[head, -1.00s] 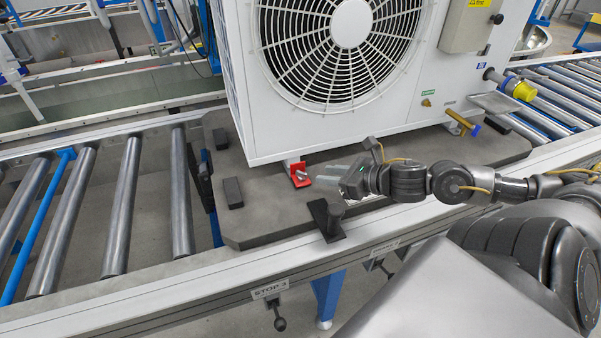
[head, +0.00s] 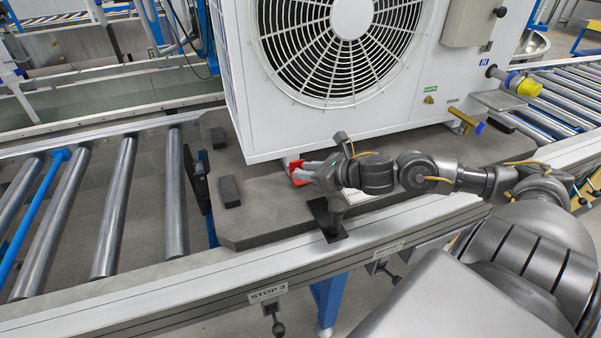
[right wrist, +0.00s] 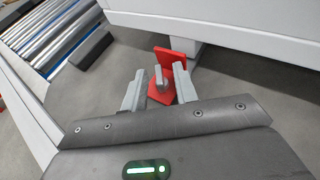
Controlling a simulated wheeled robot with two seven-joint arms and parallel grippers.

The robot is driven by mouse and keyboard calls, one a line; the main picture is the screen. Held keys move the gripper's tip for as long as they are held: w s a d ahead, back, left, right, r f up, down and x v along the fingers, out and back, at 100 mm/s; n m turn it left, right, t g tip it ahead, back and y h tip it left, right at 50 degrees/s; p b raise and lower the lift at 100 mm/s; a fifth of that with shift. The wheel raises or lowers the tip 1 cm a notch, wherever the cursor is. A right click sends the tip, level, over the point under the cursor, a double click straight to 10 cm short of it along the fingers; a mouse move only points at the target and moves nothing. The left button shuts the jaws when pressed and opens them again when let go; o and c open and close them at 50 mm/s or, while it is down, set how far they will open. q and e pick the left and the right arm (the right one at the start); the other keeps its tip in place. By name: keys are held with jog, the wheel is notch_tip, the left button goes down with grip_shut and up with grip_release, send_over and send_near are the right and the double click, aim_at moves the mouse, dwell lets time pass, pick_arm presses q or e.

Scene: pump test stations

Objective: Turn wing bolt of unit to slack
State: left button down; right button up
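The unit (head: 400,138) is a large white box with a round fan grille, standing on a grey pallet (head: 260,218). At its near bottom corner is a red bracket (head: 300,173). In the right wrist view the red bracket (right wrist: 174,60) carries a grey metal wing bolt (right wrist: 161,78). My right gripper (head: 303,169) reaches in from the right at the bracket. In the right wrist view its two fingers (right wrist: 160,90) are apart, one on each side of the wing bolt, with gaps visible. In the head view my gripper partly hides the bolt. My left gripper is out of view.
A black post on a plate (head: 333,232) stands just below my right gripper at the conveyor edge. Dark blocks (head: 229,190) sit on the pallet's left. Rollers (head: 120,205) lie left. A yellow-capped pipe (head: 527,87) and brass valve (head: 465,119) are on the unit's right.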

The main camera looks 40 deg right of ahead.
jog(key=shift+x, duration=1)
jog(key=shift+a, duration=0.1)
grip_shut()
